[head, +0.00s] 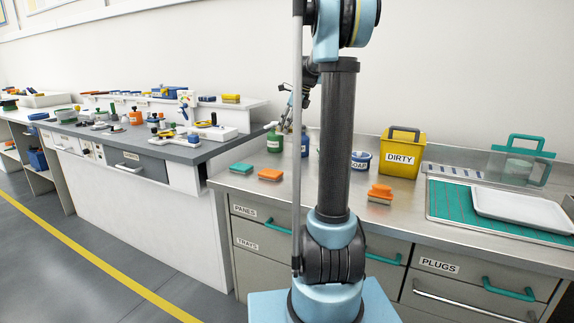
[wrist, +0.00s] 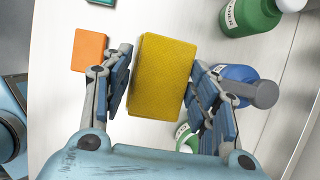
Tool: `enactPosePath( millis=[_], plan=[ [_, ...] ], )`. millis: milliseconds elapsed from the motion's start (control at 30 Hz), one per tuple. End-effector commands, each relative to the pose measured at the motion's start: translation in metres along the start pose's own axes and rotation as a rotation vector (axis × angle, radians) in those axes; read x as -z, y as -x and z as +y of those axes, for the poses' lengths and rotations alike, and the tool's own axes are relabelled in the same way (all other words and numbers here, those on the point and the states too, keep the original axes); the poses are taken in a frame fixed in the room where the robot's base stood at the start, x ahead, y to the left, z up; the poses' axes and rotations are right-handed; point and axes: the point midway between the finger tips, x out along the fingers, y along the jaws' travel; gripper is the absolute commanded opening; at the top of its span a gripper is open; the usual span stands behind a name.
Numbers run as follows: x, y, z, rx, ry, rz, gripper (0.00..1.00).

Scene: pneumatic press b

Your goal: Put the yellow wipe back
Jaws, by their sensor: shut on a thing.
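The yellow wipe (wrist: 160,85), a thick rectangular block, is between the two blue-padded fingers of my gripper (wrist: 158,60) in the wrist view. My gripper is shut on it by its sides, and the wipe appears above the steel counter (wrist: 60,120). In the head view my gripper is mostly hidden behind my arm, and only a dark part shows near the green bottle (head: 274,138). I cannot make out the held wipe there.
Teal (head: 241,168) and orange (head: 270,174) wipes lie on the counter. An orange brush-like block (head: 380,193), a blue SOAP tub (head: 361,160) and a yellow DIRTY bin (head: 401,151) stand right. A blue bottle (wrist: 233,73) is close beside my right finger.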

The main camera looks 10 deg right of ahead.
Motion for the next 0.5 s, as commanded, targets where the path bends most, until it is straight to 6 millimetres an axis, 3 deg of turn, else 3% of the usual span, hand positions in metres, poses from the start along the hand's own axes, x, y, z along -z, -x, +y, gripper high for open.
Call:
enactPosePath(
  millis=[500],
  plan=[
    [0.043, -0.096, -0.002, 0.002, -0.003, 0.0, 0.19]
  ],
)
